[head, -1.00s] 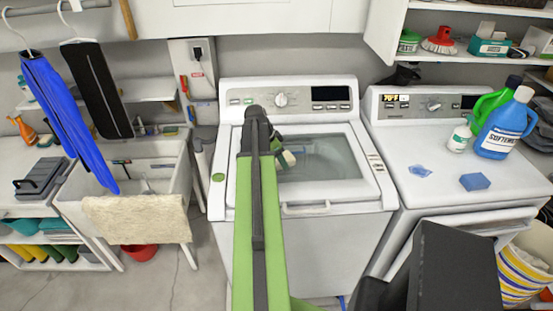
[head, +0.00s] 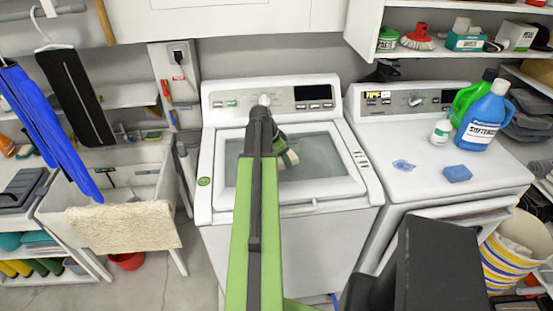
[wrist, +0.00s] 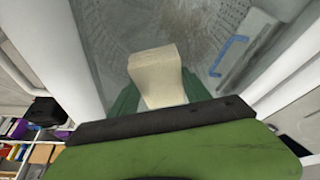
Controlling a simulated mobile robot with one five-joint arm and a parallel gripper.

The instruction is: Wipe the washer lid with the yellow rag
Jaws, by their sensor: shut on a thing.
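The washer lid is a glass panel in a white frame (head: 325,158) on top of the washer in the middle of the head view. In the wrist view its glass (wrist: 110,35) fills the upper part, with the drum showing through. My gripper (head: 284,152) is over the middle of the lid. In the wrist view my green fingers (wrist: 158,88) are shut on a pale yellowish piece, the rag (wrist: 155,72), which points out toward the glass. I cannot tell whether the rag touches the glass.
A dryer (head: 420,190) stands at the right, with a softener bottle (head: 484,122), a blue sponge (head: 457,173) and a crumpled blue piece (head: 403,165) on top. A sink (head: 115,185) with a beige towel (head: 123,228) is at the left. The washer's control panel (head: 240,101) rises behind the lid.

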